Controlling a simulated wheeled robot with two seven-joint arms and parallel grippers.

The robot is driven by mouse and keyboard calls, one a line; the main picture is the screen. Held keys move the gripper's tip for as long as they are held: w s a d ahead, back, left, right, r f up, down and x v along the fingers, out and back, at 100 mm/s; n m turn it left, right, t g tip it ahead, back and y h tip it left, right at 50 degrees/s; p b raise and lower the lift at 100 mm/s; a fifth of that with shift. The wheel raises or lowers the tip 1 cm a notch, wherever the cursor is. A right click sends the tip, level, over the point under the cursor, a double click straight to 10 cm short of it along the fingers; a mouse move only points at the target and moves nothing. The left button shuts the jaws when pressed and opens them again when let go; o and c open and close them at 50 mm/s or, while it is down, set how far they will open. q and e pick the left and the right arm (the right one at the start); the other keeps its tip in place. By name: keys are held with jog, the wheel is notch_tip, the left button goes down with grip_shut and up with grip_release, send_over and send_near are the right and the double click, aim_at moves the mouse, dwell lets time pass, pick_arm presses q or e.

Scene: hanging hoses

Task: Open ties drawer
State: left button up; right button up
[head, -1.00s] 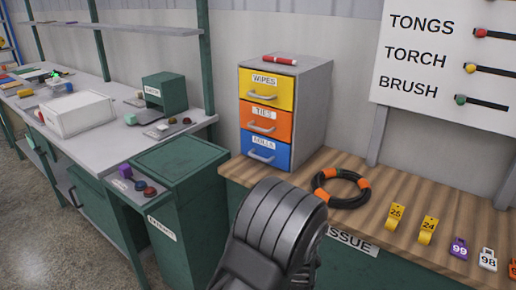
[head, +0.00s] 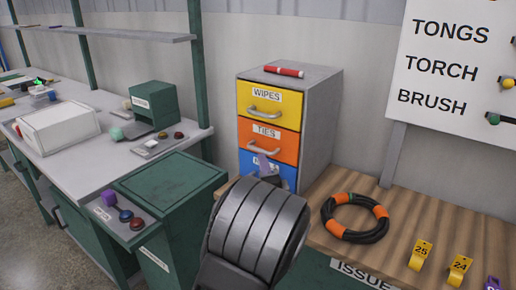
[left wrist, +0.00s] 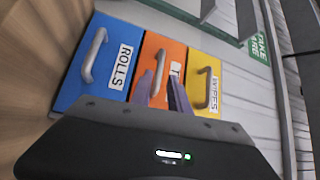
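The ties drawer (head: 268,140) is the orange middle drawer of a grey cabinet. It is shut, with a light bar handle (head: 263,149) on its front. My left gripper (head: 264,166) reaches up to the cabinet, its fingertips just below that handle in the head view. In the left wrist view the two fingers (left wrist: 163,92) are apart in front of the orange drawer (left wrist: 152,50). The ties handle (left wrist: 160,70) lies between or just beyond the fingertips; I cannot tell whether they touch it. The forearm hides part of the blue drawer. My right gripper is not in view.
The yellow wipes drawer (head: 270,103) is above and the blue rolls drawer (head: 247,160) below, both shut. A red marker (head: 284,71) lies on the cabinet. A black and orange hose ring (head: 355,217) and yellow tags (head: 420,255) lie on the wooden bench to the right.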

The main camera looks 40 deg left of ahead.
aim_at(259, 150)
pick_arm(q)
jog(key=shift+a, duration=0.1)
jog(key=x, duration=0.7)
jog(key=shift+w+a, duration=0.2)
jog(key=shift+w, duration=0.15)
jog(key=shift+c, duration=0.5)
grip_shut()
dwell(0.6)
